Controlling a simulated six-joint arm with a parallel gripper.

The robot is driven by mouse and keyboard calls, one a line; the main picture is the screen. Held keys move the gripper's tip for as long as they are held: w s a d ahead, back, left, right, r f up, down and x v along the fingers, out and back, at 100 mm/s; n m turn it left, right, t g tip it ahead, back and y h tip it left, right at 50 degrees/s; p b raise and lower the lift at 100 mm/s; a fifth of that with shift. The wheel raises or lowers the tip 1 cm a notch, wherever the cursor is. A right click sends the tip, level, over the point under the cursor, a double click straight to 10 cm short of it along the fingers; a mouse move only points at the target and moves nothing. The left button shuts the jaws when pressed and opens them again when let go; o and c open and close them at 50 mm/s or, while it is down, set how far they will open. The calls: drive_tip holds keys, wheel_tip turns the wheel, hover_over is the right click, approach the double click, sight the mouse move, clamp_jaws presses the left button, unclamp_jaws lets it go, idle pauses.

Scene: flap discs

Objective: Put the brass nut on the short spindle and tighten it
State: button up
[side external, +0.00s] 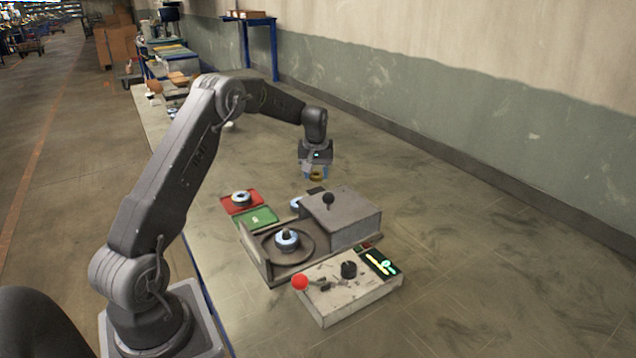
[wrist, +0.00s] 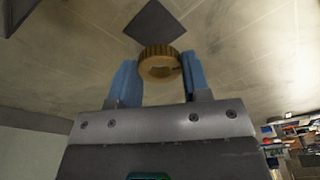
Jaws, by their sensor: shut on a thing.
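My gripper (side external: 316,174) is raised above the bench, behind the grey machine box. In the wrist view, its two blue fingers (wrist: 160,77) are shut on the brass nut (wrist: 160,64), a knurled ring with a round hole. The nut also shows as a small yellow-brown spot in the side view (side external: 316,177). A short spindle (side external: 286,234) stands up in the middle of a round dark plate on the machine, with a pale blue-white disc around it. The nut is well away from this spindle, above and behind it.
The grey box (side external: 345,219) with a black knob (side external: 328,198) stands beside the plate. A control panel (side external: 345,290) with a red ball knob (side external: 299,282) is in front. A red tray (side external: 240,203) holding a disc and a green tray (side external: 257,217) lie to the left.

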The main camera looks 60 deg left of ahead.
drive_tip(key=s+a+r, duration=0.5)
drive_tip(key=s+r, duration=0.1)
drive_tip(key=s, duration=0.3)
hover_over(286, 230)
drive_tip(key=shift+w+a+r, duration=0.2)
drive_tip(key=shift+a+r, duration=0.05)
drive_tip(key=shift+s+d+f, duration=0.15)
drive_tip(key=shift+s+d, duration=0.05)
drive_tip(key=shift+f, duration=1.65)
drive_tip(key=shift+f, duration=1.05)
drive_tip(key=shift+f, duration=0.7)
